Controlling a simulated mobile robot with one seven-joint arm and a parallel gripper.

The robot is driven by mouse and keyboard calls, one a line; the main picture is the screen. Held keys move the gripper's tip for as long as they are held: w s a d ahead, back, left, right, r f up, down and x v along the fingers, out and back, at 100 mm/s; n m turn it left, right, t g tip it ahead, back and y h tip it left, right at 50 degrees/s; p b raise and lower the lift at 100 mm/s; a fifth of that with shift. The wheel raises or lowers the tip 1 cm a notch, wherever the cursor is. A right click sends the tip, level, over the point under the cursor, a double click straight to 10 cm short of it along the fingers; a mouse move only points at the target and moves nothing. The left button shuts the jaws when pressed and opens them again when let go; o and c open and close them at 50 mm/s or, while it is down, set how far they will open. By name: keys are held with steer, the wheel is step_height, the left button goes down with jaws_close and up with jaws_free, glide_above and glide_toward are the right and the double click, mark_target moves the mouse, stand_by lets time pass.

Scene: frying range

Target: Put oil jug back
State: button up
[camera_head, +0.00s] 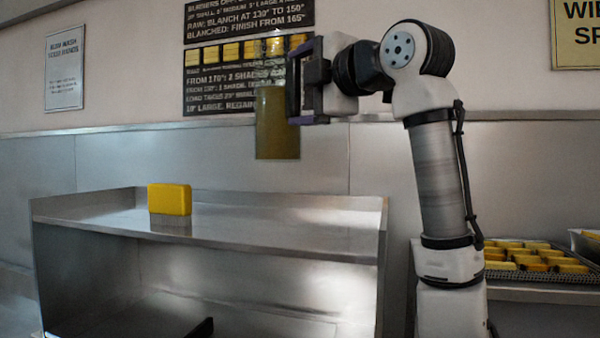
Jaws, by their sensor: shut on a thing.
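The oil jug (277,128) is a tall, olive-yellow, see-through vessel. My gripper (290,90) is shut on it from the right side and holds it upright in the air. In the picture the jug is in front of the wall sign and above the back of the steel shelf unit (290,232). Its base is clear of the shelf top. The jug's right edge is partly hidden by the gripper, and I cannot tell whether it has a handle.
A yellow block (169,199) stands on the left part of the shelf top, which has low raised sides. The shelf top right of it is bare. A rack of several yellow pieces (530,256) is at the right, behind my arm. Signs hang on the wall.

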step_height(320, 180, down, 13)
steer(key=p, duration=0.1)
steer(key=shift+r, duration=0.15)
stand_by(0.3)
steer(key=o, duration=1.2)
steer(key=shift+f, duration=0.3)
steer(key=shift+o, duration=1)
steer(key=b+v, duration=0.5)
steer(key=v, duration=0.7)
steer(key=shift+r, duration=0.2)
